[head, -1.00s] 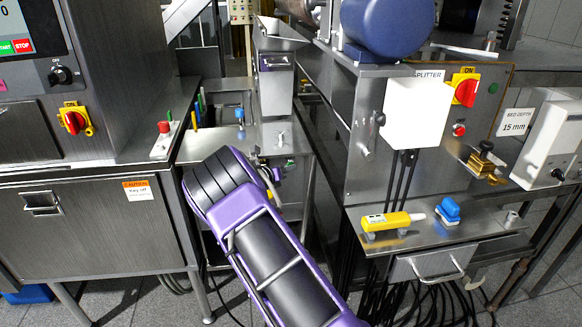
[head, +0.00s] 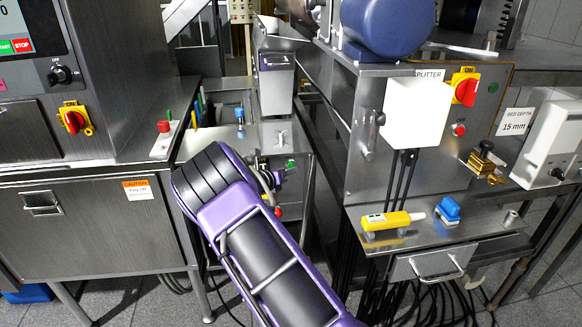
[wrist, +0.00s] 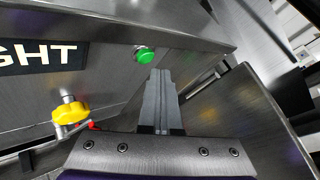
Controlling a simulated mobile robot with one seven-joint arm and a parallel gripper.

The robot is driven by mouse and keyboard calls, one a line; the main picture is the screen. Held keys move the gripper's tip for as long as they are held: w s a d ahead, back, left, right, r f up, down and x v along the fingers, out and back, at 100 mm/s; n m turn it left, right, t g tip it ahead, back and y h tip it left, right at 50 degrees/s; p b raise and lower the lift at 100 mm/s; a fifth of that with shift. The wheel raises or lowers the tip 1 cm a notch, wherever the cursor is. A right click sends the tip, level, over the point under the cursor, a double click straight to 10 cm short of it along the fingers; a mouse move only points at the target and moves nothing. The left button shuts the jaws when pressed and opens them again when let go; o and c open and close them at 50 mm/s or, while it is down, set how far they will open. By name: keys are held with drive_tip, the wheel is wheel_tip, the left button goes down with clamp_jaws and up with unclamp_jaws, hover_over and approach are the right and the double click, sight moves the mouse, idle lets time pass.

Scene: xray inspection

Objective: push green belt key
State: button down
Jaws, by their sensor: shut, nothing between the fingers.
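The green belt key (wrist: 144,55) is a round green button on a steel panel in the wrist view, just beyond and slightly left of my fingertips. My gripper (wrist: 160,72) points towards the panel with its two grey fingers together and nothing between them. I cannot tell whether the tips touch the panel; they do not cover the key. In the head view, a small green key (head: 290,163) shows on the middle machine's front, right of my purple arm. My gripper is mostly hidden behind the arm there.
In the wrist view, a yellow knob (wrist: 68,110) and a dark label ending in "GHT" (wrist: 40,55) are to the left. In the head view, a red key (head: 278,211) sits below the green one. The right-hand machine's shelf (head: 400,250) holds a yellow tool (head: 388,221).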

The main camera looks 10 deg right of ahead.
drive_tip(key=s, duration=0.4)
drive_tip(key=shift+s, duration=0.4)
drive_tip(key=shift+r, duration=0.1)
